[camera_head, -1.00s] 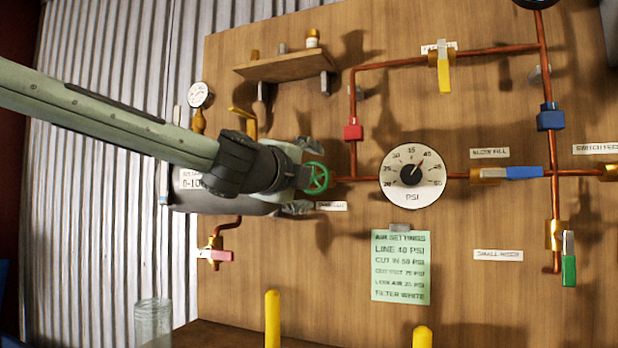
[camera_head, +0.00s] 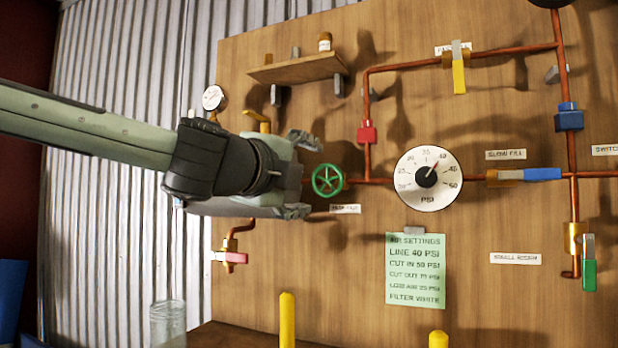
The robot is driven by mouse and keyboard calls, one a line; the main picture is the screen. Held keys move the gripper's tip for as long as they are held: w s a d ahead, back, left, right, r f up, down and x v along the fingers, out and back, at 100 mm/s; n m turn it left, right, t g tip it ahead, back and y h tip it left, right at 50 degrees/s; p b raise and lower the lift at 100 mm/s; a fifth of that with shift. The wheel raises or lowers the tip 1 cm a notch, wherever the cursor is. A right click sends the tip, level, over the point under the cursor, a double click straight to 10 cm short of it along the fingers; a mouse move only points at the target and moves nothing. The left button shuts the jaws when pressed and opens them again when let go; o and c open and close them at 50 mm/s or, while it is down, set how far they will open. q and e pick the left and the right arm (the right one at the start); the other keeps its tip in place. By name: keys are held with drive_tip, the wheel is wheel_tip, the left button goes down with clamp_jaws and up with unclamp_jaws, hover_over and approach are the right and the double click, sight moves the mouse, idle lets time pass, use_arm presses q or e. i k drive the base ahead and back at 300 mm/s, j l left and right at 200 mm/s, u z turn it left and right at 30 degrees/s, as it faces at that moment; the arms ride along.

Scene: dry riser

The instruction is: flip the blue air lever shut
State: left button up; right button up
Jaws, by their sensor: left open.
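The blue air lever (camera_head: 542,174) is on the copper pipe at the right of the wooden board, under the "SLOW FILL" label. It lies level, in line with the pipe, with its brass valve body (camera_head: 503,178) at its left end. My left gripper (camera_head: 302,176) is open and empty at the left of the board, well to the left of the lever. Its fingers point right, just left of a green handwheel (camera_head: 328,180) in this view; I cannot tell whether they touch it. My right gripper is not in view.
A PSI dial (camera_head: 428,178) lies between my left gripper and the lever. A yellow lever (camera_head: 458,76), a green lever (camera_head: 589,264) and a red-handled valve (camera_head: 235,257) are also on the pipes. Yellow posts (camera_head: 287,318) stand in front, and a shelf (camera_head: 297,68) is above.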

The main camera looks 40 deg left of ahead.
sight(547, 173)
drive_tip(key=k+l, duration=0.2)
drive_tip(key=k, duration=0.3)
drive_tip(key=k+l, duration=0.15)
drive_tip(key=k, duration=0.35)
